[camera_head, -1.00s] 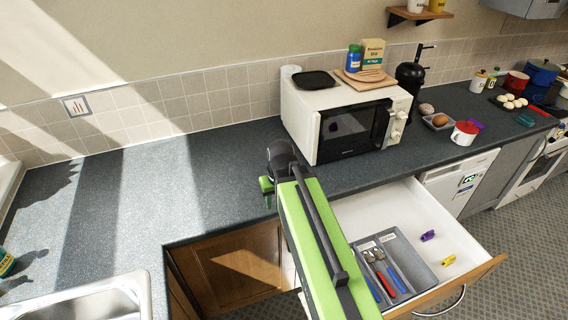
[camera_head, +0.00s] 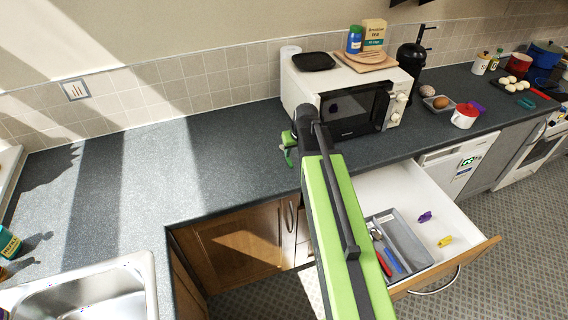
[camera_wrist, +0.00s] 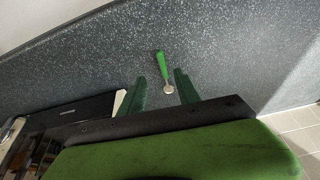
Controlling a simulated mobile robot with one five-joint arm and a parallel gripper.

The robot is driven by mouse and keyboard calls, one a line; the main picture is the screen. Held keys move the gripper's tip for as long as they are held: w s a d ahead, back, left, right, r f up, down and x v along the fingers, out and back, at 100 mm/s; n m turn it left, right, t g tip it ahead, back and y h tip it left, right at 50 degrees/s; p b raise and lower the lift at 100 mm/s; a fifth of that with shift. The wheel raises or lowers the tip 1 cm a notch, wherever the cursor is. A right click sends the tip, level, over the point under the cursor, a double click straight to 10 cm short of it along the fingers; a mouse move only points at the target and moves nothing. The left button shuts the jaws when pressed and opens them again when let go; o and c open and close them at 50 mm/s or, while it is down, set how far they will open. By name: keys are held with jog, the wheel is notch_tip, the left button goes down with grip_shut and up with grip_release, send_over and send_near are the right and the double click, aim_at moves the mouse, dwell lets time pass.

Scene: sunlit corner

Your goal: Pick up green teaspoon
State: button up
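The green teaspoon (camera_wrist: 161,66) lies on the dark speckled worktop in the wrist view, with its green handle pointing away and its metal bowl toward my gripper. My gripper (camera_wrist: 160,79) is open, with one dark green finger on each side of the spoon's bowl end in that picture. I cannot tell how far above the worktop the fingers are. In the head view my gripper (camera_head: 288,149) is over the worktop, left of the microwave. I cannot make out the teaspoon in the head view.
The white microwave (camera_head: 352,113) stands right of my gripper, with a black tray (camera_head: 313,61) on top. An open drawer (camera_head: 405,190) holds a grey cutlery tray (camera_head: 409,242). A sink (camera_head: 95,290) is at lower left. The worktop (camera_head: 140,165) left of my gripper is largely clear.

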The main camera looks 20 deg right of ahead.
aim_at(289, 161)
jog(key=b+x, duration=0.6)
jog(key=x, duration=0.2)
jog(key=shift+w+a+f, duration=0.2)
jog(key=shift+w+f, duration=0.05)
jog(key=shift+r, duration=0.15)
grip_shut()
